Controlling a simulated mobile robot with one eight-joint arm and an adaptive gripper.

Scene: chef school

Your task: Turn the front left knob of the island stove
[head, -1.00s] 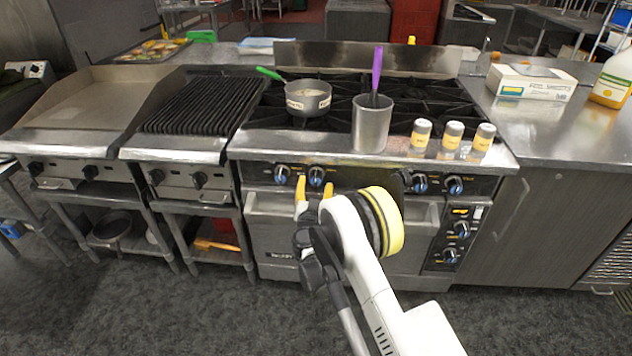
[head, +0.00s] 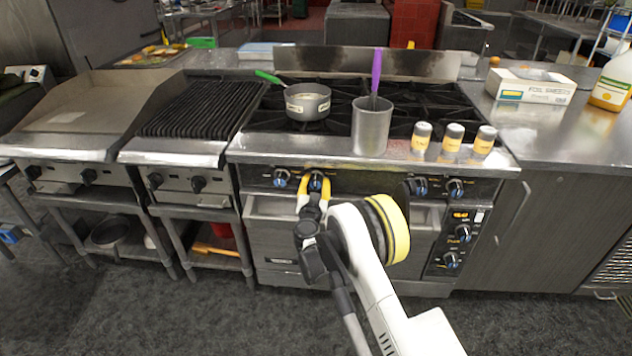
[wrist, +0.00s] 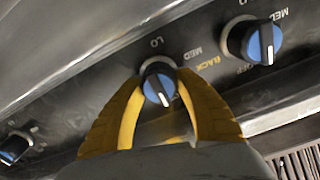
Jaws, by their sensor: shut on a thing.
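The island stove (head: 345,258) has a front panel with a left pair and a right pair of black knobs with blue faces. My gripper (head: 315,183) is at the left pair, with its yellow fingers shut on the second knob from the left (head: 317,180). In the wrist view this gripped knob (wrist: 158,86) sits between the two fingertips, its blue face and white pointer mark showing. The leftmost knob (head: 281,178) is free beside it. A neighbouring knob also shows in the wrist view (wrist: 264,43), clear of the fingers. The fingers hide part of the panel.
A pot with a green handle (head: 307,102), a metal container with a purple utensil (head: 371,126) and three yellow-labelled shakers (head: 453,138) stand on the stove. The oven handle runs below the knobs. A grill (head: 195,112) adjoins on the left. Open floor lies in front.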

